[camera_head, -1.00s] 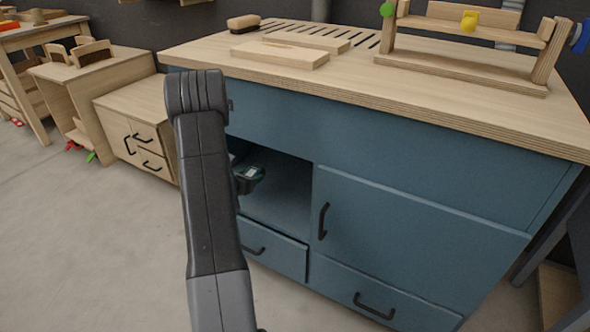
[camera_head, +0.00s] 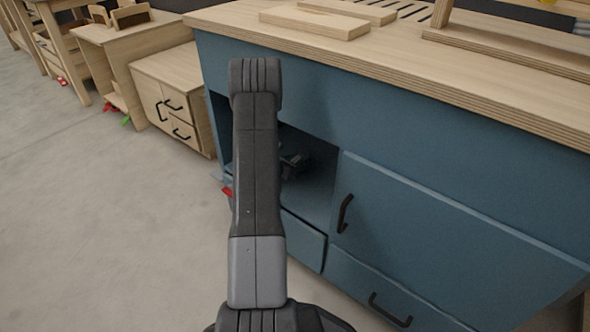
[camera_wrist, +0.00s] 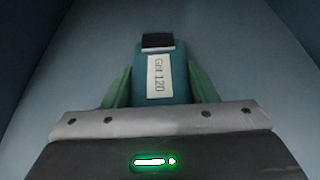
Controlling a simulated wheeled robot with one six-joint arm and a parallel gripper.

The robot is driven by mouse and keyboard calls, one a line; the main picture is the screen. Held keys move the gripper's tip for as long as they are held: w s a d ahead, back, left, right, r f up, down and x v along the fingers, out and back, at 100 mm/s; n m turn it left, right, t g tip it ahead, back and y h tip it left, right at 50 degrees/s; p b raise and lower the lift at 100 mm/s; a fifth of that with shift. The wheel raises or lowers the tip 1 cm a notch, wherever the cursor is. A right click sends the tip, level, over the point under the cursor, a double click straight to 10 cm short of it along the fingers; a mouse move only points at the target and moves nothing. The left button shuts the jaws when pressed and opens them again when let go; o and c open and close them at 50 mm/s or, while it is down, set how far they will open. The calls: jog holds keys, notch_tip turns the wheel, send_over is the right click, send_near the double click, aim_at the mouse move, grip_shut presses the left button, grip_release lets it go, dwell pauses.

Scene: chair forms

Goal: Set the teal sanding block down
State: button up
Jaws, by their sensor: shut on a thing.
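The teal sanding block (camera_wrist: 176,91) shows in the wrist view with a white "Grit 120" label and a dark far end. My gripper (camera_wrist: 160,88) is shut on it, a green finger pressed along each side. A grey-blue surface lies behind and below the block; I cannot tell if the block touches it. In the head view my gripper (camera_head: 293,166) is partly hidden by my arm and sits in the open compartment of the blue cabinet (camera_head: 400,205). The block cannot be made out there.
The compartment has side walls close around my gripper, and a closed door (camera_head: 415,225) is to its right. The wooden worktop (camera_head: 440,70) overhangs above, with boards (camera_head: 315,22) on it. A small wooden cabinet (camera_head: 180,80) stands at left.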

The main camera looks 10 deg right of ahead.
jog(key=shift+f, duration=1)
jog(key=shift+f, duration=0.2)
jog(key=o, duration=1.1)
jog(key=shift+a+r, duration=0.1)
jog(key=shift+r, duration=0.15)
jog(key=p+v, duration=0.3)
jog(key=v, duration=0.7)
jog(key=shift+s+a+r, duration=0.2)
jog(key=shift+a+r, duration=0.05)
jog(key=shift+s+a+r, duration=0.1)
jog(key=shift+s+a, duration=0.25)
